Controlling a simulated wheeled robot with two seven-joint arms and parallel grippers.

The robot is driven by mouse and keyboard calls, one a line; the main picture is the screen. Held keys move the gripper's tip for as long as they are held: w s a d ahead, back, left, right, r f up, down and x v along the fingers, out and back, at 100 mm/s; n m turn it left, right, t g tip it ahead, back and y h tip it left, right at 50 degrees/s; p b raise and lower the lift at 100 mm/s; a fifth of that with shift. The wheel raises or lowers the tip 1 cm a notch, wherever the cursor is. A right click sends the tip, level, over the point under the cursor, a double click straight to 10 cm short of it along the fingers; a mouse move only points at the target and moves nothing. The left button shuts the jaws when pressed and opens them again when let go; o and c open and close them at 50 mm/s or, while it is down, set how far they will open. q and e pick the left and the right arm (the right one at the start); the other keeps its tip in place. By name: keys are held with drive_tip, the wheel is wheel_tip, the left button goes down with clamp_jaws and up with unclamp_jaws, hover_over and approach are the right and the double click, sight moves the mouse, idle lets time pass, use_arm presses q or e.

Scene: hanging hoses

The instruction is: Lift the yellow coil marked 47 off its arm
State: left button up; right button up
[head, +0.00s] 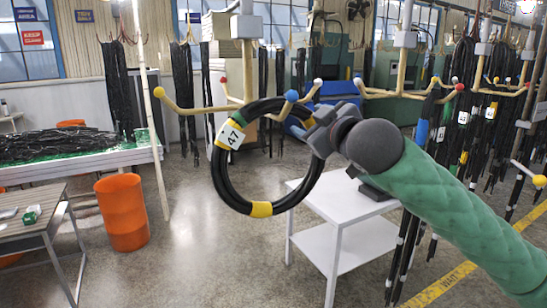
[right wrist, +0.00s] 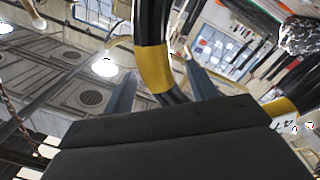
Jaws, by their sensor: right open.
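The coil marked 47 (head: 221,178) is a black hose ring with yellow bands (head: 261,209) and a white tag (head: 230,135) reading 47. It hangs from the rack's wooden arms, seemingly on the one with the blue ball tip (head: 291,95); the exact contact is hard to see. My right gripper (head: 312,130) is at the coil's upper right side. In the right wrist view the black hose with a yellow band (right wrist: 155,68) passes between the open fingers (right wrist: 162,92). The tag shows at that view's right edge. My left gripper is out of view.
A white two-level table (head: 345,208) stands below and right of the coil. An orange bin (head: 122,212) and a bench of hoses (head: 60,146) are at left. Other rack arms with ball tips (head: 158,91) surround the coil, and hose bundles (head: 462,95) hang at right.

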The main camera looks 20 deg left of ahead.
clamp_jaws()
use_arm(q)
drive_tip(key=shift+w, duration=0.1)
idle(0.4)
